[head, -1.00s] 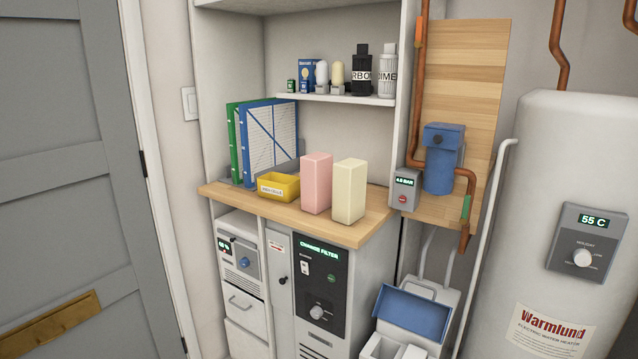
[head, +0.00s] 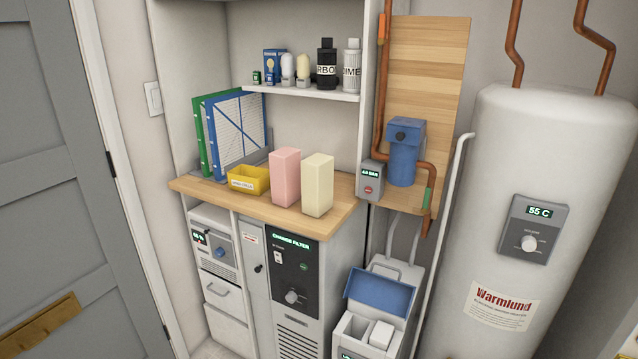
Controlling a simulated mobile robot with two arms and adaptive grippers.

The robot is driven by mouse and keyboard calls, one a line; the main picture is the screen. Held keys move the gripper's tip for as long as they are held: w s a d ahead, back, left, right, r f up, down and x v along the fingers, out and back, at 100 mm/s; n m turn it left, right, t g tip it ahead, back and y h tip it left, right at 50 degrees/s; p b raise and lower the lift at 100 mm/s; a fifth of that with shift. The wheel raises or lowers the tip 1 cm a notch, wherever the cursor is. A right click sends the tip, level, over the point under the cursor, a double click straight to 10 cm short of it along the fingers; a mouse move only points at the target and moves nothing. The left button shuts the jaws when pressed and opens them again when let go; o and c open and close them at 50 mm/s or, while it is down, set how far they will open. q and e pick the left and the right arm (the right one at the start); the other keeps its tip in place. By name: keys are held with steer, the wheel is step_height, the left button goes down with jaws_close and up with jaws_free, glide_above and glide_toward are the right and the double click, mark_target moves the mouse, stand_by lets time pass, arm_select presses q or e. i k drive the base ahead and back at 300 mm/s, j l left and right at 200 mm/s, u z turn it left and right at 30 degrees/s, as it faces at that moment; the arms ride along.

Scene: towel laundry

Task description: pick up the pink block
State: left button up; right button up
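The pink block (head: 286,177) stands upright on the wooden counter (head: 338,205), near its middle. A cream block (head: 317,185) of similar shape stands just to its right and slightly nearer. Neither of my grippers shows in the head view, so I cannot see their state.
A yellow bin (head: 248,180) sits left of the pink block, with green and blue binders (head: 238,130) behind it. A shelf (head: 300,91) with bottles and bulbs hangs above. A grey box (head: 371,180) is right of the counter. A water heater (head: 545,170) stands at the right, a door at the left.

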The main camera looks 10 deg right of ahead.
mark_target(284, 162)
steer(key=i+l, duration=0.15)
steer(key=l, duration=0.25)
steer(key=i+l+z, duration=0.1)
steer(key=l, duration=0.3)
steer(key=i+l, duration=0.2)
steer(key=l, duration=0.2)
